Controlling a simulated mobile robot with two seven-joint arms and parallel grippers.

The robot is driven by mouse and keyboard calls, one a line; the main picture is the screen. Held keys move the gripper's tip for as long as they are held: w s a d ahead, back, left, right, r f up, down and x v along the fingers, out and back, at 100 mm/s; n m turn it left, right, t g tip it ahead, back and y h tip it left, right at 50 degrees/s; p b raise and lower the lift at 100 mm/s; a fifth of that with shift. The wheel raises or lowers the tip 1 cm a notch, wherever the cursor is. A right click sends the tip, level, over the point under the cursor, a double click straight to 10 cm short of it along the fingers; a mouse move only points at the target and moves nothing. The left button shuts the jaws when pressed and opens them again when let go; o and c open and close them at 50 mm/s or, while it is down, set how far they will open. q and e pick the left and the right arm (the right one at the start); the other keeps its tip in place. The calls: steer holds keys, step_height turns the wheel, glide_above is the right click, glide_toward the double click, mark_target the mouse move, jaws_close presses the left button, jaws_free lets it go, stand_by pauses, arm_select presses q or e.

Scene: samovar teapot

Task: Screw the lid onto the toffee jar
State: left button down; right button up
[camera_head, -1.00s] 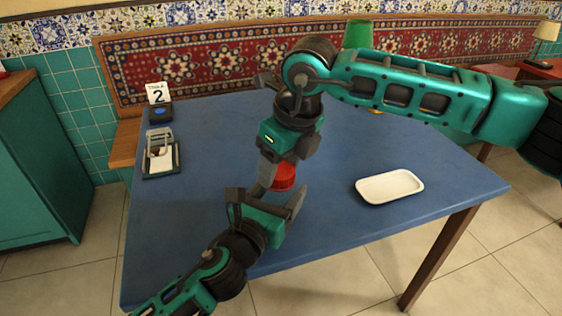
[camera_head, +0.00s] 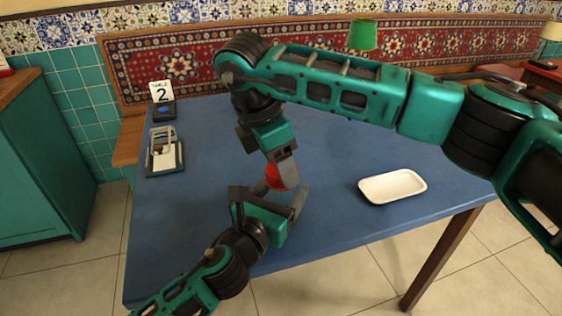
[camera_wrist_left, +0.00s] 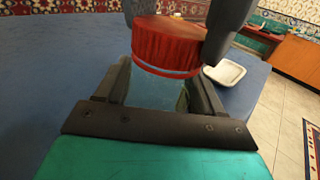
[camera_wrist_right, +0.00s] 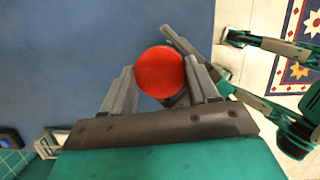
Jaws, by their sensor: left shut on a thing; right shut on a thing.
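The red ribbed lid (camera_wrist_left: 168,45) sits at the top of the clear glass toffee jar (camera_wrist_left: 155,92), with a pale rim line under it. I cannot tell how tightly it is seated. My left gripper (camera_head: 270,192) is shut around the jar's glass body, low over the table's front part. My right gripper (camera_head: 279,174) comes from above and is shut on the lid, one finger on each side. The right wrist view shows the lid's round top (camera_wrist_right: 160,72) between the right fingers. In the head view the lid (camera_head: 273,178) is partly covered and the jar is mostly hidden.
A white tray (camera_head: 392,187) lies to the right on the blue table (camera_head: 330,225). A napkin holder (camera_head: 163,150) and a table-number sign (camera_head: 161,95) stand at the left. A green lamp (camera_head: 362,35) is behind my right arm. The table's left middle is clear.

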steer(key=m+g, duration=0.1)
steer(key=m, duration=0.2)
steer(key=o, duration=1)
steer(key=shift+r, duration=2.3)
steer(key=shift+c, duration=0.4)
